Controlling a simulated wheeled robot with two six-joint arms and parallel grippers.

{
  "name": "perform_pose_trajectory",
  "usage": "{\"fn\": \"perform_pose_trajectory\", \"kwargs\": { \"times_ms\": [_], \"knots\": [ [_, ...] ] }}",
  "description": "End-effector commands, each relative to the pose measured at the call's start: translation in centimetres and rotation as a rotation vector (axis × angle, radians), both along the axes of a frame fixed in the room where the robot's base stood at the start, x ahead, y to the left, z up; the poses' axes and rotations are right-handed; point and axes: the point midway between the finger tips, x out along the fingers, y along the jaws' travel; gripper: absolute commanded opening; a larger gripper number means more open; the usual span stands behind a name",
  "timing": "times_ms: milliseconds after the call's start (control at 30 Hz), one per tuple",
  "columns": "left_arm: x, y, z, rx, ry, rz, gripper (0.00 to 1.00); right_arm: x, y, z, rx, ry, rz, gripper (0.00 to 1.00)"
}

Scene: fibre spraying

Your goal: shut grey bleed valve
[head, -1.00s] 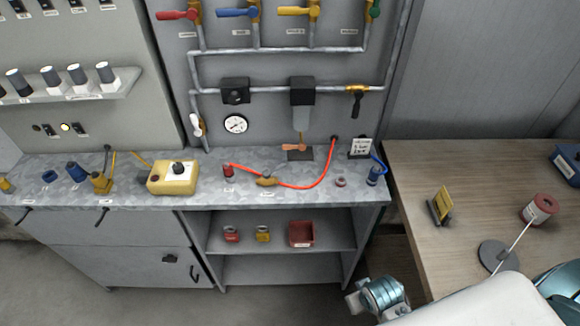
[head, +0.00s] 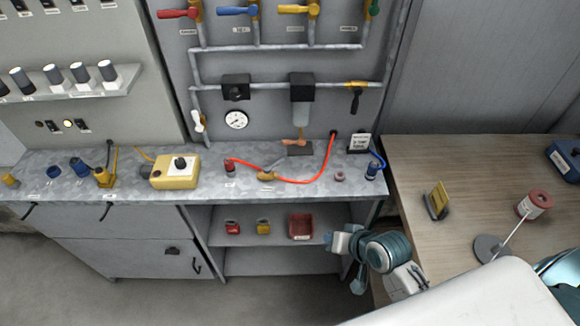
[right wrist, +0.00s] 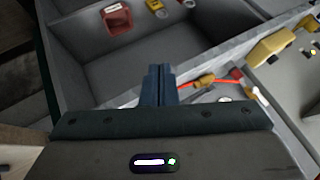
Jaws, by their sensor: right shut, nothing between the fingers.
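On the wall pipework, a small valve with a pale grey-white lever (head: 198,121) sits at the lower left end of the pipe, its lever hanging slightly tilted. A brass valve with a dark lever pointing down (head: 356,101) sits at the right. No label tells which is the bleed valve. My right gripper (head: 334,242) is in front of the bench's right end, below the worktop and well away from both valves. Its fingers are together and empty in the right wrist view (right wrist: 158,82). My left gripper is not in view.
The grey worktop (head: 130,165) carries a yellow box (head: 175,172), a red hose (head: 300,181) and small fittings. The open shelf below holds a red bin (head: 300,225). A wooden table (head: 455,160) stands at the right. Coloured levers (head: 237,11) line the upper pipes.

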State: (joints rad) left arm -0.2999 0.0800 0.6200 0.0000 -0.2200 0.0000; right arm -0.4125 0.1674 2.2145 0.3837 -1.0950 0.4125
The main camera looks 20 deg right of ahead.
Motion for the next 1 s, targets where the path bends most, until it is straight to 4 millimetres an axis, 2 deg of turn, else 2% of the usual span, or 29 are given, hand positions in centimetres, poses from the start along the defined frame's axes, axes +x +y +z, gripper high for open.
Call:
{"fn": "perform_pose_trajectory", "kwargs": {
  "times_ms": [167,300,400,533,667,1000],
  "knots": [
    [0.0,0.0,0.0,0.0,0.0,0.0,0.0,6.0,0.4,0.5,0.319,-0.096,-0.178,0.0],
    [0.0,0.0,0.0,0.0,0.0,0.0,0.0,10.8,-0.5,1.5,0.618,-0.159,-0.351,0.0],
    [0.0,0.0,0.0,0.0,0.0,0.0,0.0,12.8,-1.4,2.1,0.76,-0.183,-0.435,0.0],
    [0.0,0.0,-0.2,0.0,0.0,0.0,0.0,14.0,-1.9,2.3,0.839,-0.198,-0.482,0.0],
    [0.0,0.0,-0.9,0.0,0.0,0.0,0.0,15.2,-1.5,1.8,0.85,-0.202,-0.486,0.0],
    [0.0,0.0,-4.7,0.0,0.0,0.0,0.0,21.5,1.0,-0.6,0.846,-0.202,-0.482,0.0]
  ]
}}
